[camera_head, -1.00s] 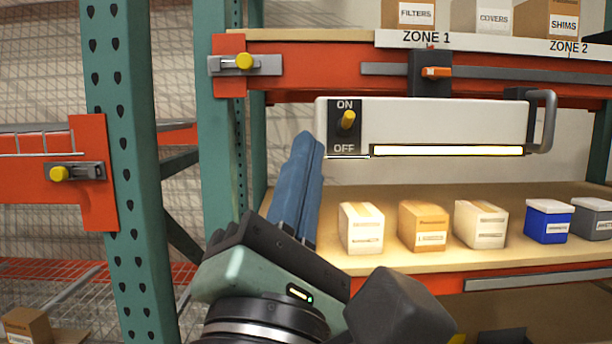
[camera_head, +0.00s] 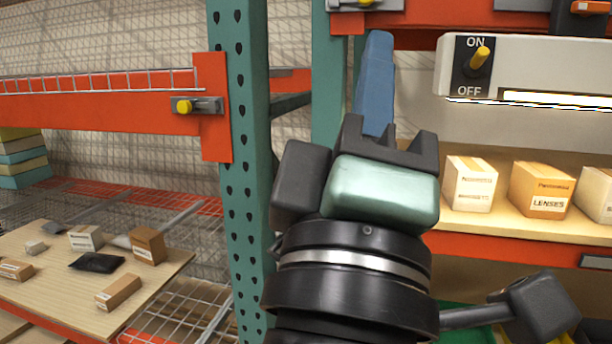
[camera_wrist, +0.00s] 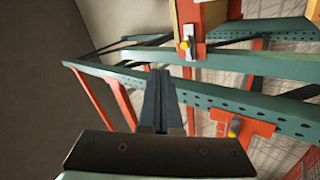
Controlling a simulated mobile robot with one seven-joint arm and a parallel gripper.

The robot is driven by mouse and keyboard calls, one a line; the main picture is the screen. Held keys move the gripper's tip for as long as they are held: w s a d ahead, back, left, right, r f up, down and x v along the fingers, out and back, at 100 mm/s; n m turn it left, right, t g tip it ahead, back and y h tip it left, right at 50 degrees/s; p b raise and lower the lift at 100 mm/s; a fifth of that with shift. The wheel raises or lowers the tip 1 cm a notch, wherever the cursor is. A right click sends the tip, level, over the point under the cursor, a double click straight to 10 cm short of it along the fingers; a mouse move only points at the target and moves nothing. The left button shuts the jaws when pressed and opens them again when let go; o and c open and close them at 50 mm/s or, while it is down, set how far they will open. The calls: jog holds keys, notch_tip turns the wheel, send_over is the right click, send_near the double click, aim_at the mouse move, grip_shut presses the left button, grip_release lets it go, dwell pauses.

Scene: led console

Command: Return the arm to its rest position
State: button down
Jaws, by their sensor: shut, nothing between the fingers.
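My gripper (camera_head: 378,42) is in the middle of the head view, its blue fingers together and pointing up. It is shut and empty, in front of the shelving and left of the white light console (camera_head: 540,65). The console's yellow toggle switch (camera_head: 480,58) is tilted up toward ON, and the light bar (camera_head: 560,100) below it glows. In the wrist view my fingers (camera_wrist: 158,75) point toward green rack beams and touch nothing that I can see.
A green upright post (camera_head: 245,150) stands just left of my arm. Boxes (camera_head: 468,185) sit on the lit shelf at right. A lower wooden shelf (camera_head: 60,285) at left holds several small boxes. An orange beam (camera_head: 100,97) crosses the upper left.

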jog(key=s+a+m+t+y, duration=0.1)
jog(key=m+y, duration=0.1)
jog(key=m, duration=0.2)
jog(key=s+a+r+m+y, duration=0.1)
jog(key=a+m+y, duration=0.1)
jog(key=m, duration=0.2)
jog(key=a+m+t+y, duration=0.1)
jog(key=a+m+y, duration=0.1)
jog(key=m, duration=0.1)
jog(key=shift+s+r+m+t+y+b, duration=0.3)
jog(key=shift+s+r+m+b, duration=0.05)
jog(key=shift+s+r+m, duration=0.05)
